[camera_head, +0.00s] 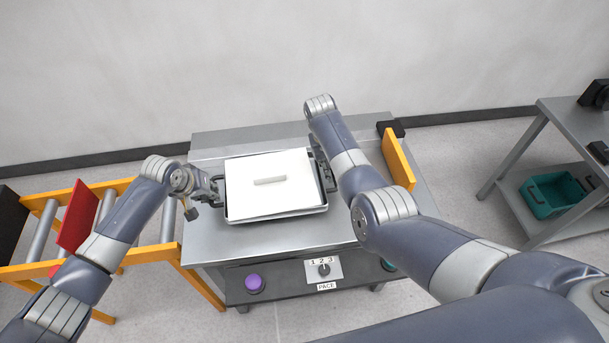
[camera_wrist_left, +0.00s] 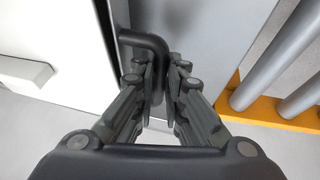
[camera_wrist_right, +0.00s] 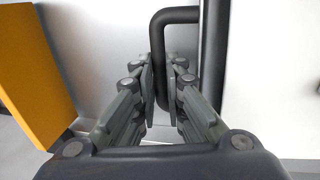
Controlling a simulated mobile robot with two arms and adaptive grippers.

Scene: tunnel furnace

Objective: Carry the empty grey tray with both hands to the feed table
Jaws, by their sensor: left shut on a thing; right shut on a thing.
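The tray (camera_head: 278,215) is shallow with a grey rim and black side handles. A flat white surface with a small grey bar (camera_head: 270,181) fills its inside. The tray is over the steel table (camera_head: 225,235); I cannot tell whether it touches. My left gripper (camera_head: 217,190) is shut on the left handle, which shows between its fingers in the left wrist view (camera_wrist_left: 157,65). My right gripper (camera_wrist_right: 160,80) is shut on the right handle (camera_wrist_right: 175,17). In the head view the right arm partly hides that side.
The table front has a purple button (camera_head: 254,283) and a numbered PACE dial (camera_head: 323,269). A yellow upright plate (camera_head: 398,160) stands at its right. A roller conveyor with a red plate (camera_head: 77,217) adjoins the left. A shelf with a teal crate (camera_head: 551,197) stands far right.

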